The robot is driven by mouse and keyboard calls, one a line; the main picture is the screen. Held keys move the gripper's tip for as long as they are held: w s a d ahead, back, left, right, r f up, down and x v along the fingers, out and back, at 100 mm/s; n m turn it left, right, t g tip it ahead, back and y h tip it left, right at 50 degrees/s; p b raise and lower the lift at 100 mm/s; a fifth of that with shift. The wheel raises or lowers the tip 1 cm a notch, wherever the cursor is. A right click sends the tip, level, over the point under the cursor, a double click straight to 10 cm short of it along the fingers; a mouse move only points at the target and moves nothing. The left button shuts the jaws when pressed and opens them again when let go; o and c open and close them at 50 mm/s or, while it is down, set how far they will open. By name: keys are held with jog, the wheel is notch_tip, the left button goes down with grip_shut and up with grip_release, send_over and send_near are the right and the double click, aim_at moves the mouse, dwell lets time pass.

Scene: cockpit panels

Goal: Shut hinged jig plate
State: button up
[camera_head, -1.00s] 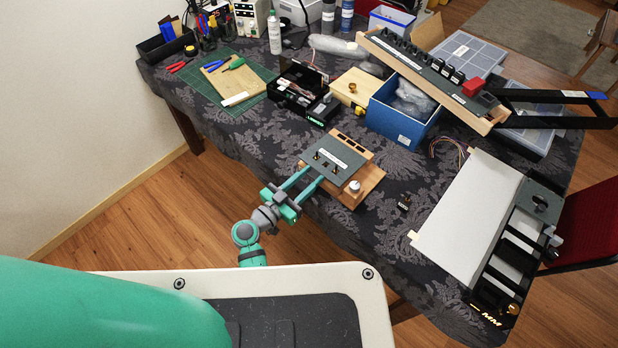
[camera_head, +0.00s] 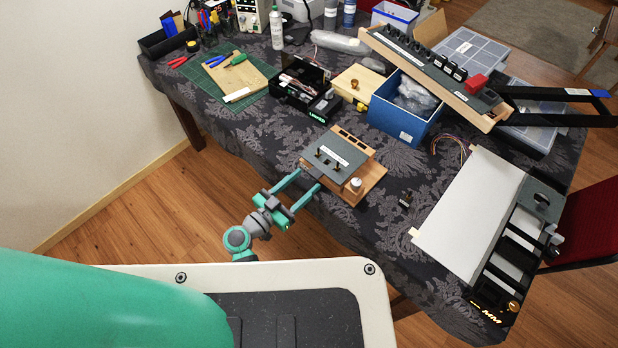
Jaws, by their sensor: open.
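The jig is a wooden base (camera_head: 371,180) near the table's front edge, with a dark grey plate (camera_head: 343,150) over it. The plate carries a white label and small dark and brass fittings. It lies roughly parallel to the base; I cannot tell whether it is fully flat against it. A white round knob (camera_head: 355,184) stands on the base, right of the plate's near corner. My gripper (camera_head: 308,179) is open, its two teal fingers apart and empty between. Its fingertips are at the plate's near left edge; contact is unclear.
A small black part (camera_head: 405,198) lies right of the jig. Behind are a blue bin (camera_head: 400,125), a light wooden box (camera_head: 362,84) and an open black case (camera_head: 303,85). A large white panel (camera_head: 468,215) lies to the right. The cloth left of the jig is clear.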

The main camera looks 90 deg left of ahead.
jog(key=v, duration=0.7)
jog(key=shift+s, duration=0.2)
jog(key=shift+d, duration=0.1)
jog(key=w+d+r+m+t+h, duration=0.2)
jog(key=w+d+r+m+t, duration=0.15)
jog(key=w+d, duration=0.8)
jog(key=w+d+r+m+t+h, duration=0.2)
jog(key=w+d+r+t, duration=0.15)
jog(key=w+d, duration=0.8)
jog(key=s+d+m+g+h, duration=0.1)
jog(key=s+d+g+h, duration=0.1)
jog(key=d, duration=1)
jog(key=s+d+f+m+g+h, duration=0.1)
jog(key=d+h, duration=0.5)
jog(key=d, duration=0.6)
jog(key=s+m+g, duration=0.1)
jog(key=s, duration=0.1)
jog(key=shift+s+g+h, duration=0.3)
jog(key=shift+s+g, duration=0.1)
